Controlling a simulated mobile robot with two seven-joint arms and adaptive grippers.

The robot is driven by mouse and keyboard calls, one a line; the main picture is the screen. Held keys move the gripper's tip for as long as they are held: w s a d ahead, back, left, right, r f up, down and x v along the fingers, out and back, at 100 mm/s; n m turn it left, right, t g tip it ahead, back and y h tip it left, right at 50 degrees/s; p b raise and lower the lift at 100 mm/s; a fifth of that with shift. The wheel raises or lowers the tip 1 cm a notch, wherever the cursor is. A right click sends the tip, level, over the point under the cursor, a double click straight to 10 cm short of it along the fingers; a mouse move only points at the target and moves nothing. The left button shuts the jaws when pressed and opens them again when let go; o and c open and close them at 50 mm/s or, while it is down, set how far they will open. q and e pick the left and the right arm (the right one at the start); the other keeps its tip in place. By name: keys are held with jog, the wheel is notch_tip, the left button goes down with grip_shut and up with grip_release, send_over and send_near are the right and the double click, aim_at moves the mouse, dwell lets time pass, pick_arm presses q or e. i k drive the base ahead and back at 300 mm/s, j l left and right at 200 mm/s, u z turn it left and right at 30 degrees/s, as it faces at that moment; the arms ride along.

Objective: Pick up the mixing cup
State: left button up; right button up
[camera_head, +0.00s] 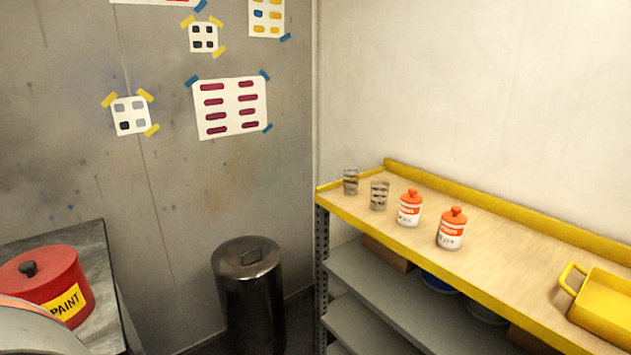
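Two clear, marked cups that look like mixing cups stand upright at the far left end of the yellow-edged wooden bench top. One mixing cup (351,182) is at the corner by the wall. The other cup (380,196) stands just to its right and a little nearer. The frame does not show which one the task means. Neither of my grippers shows in the head view, and nothing is touching the cups.
Two white bottles with orange caps (410,208) (452,229) stand right of the cups. A yellow tray (603,307) sits at the bench's right. Grey shelves (385,288) lie below. A metal bin (248,300) and a red paint pot (42,285) are left.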

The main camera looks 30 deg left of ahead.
aim_at(350, 172)
jog(key=u, duration=0.75)
jog(key=z, duration=0.95)
jog(key=i+j+z, duration=0.1)
jog(key=z, duration=0.8)
jog(key=j+z, duration=0.1)
jog(key=z, duration=0.85)
jog(key=j+z, duration=0.1)
jog(key=z, duration=0.8)
jog(key=k+j+z, duration=0.1)
jog(key=z, duration=0.35)
jog(key=k+j+z, duration=0.1)
jog(key=z, duration=0.35)
jog(key=k+z, duration=0.2)
jog(key=z, duration=0.25)
jog(key=k+u, duration=0.15)
jog(key=u, duration=0.15)
jog(key=k+j+u, duration=0.1)
jog(key=u, duration=0.65)
jog(key=j+u, duration=0.15)
jog(key=u, duration=0.6)
jog(key=j+u, duration=0.15)
jog(key=u, duration=0.25)
jog(key=k, duration=0.05)
